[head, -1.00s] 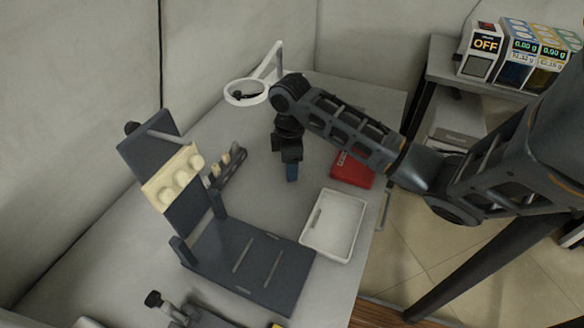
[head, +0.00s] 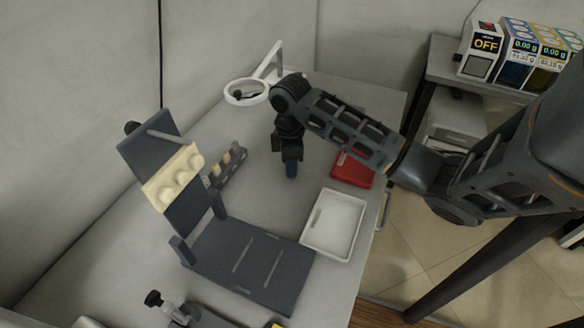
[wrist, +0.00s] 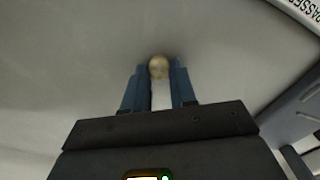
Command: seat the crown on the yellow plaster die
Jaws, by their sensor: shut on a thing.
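My gripper (head: 291,170) hangs pointing down over the middle of the grey table in the head view. In the wrist view its blue fingers (wrist: 158,85) are shut on a small round beige piece, the crown (wrist: 158,67), held at the fingertips. The crown is hidden in the head view. A bright yellow sliver (head: 277,325) shows at the bottom edge of the head view; I cannot tell whether it is the yellow plaster die. No other clearly yellow die is visible.
A dark stand (head: 255,262) with a tilted back carries a cream block with rounded bumps (head: 175,178). A small dark slotted rack (head: 228,166) stands behind it. A white tray (head: 334,224), red case (head: 353,168) and ring-shaped lamp (head: 246,92) stand around my gripper.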

